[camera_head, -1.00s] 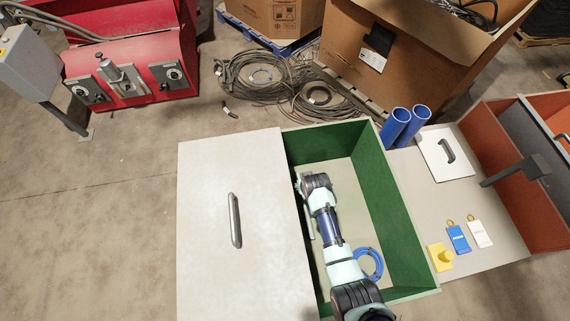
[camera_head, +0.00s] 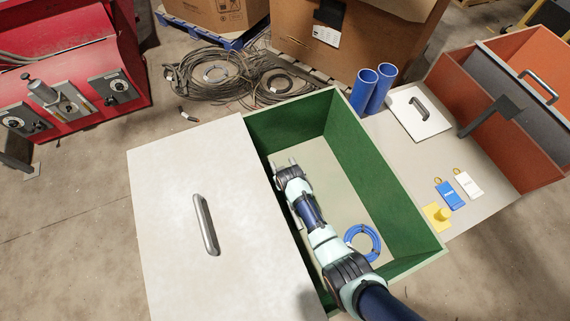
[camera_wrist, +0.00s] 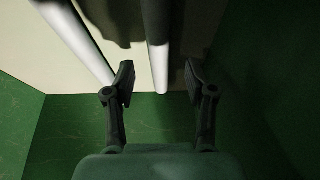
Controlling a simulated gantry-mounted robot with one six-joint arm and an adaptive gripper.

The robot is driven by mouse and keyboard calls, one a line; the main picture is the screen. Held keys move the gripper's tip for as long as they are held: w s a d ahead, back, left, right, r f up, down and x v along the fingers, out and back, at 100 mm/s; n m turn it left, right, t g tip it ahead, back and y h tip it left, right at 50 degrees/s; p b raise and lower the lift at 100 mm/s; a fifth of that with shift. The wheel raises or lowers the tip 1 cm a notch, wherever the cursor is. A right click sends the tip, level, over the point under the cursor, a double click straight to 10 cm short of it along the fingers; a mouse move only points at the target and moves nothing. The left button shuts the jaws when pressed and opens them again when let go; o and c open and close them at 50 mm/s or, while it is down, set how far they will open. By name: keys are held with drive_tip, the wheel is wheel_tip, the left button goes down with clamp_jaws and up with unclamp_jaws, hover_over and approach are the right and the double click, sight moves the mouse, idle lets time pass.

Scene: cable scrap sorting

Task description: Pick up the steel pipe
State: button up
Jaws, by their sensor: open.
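Two pale, straight rods, which look like steel pipes, show in the wrist view. One pipe (camera_wrist: 157,45) runs upward between my finger line, and another pipe (camera_wrist: 78,40) lies to the left. In the head view, a grey pipe (camera_head: 298,217) shows beside my arm, on the floor of the green box, partly hidden by my arm. My gripper (camera_wrist: 160,80) is open and empty, with one finger either side of the middle pipe. I cannot tell how high the fingers are above it.
The green-walled box (camera_head: 365,165) surrounds my arm closely. A blue cable coil (camera_head: 363,242) lies on its floor. A white lid with a handle (camera_head: 205,223) covers its left side. Blue tubes (camera_head: 373,91) stand behind its right wall; tags and a yellow piece (camera_head: 437,215) lie right.

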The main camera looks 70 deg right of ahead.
drive_tip(key=b+x, duration=0.1)
drive_tip(key=x, duration=0.2)
drive_tip(key=shift+f, duration=0.15)
clamp_jaws()
wheel_tip(320, 180, up, 20)
drive_tip(key=p, duration=0.9)
drive_tip(key=shift+p, duration=0.35)
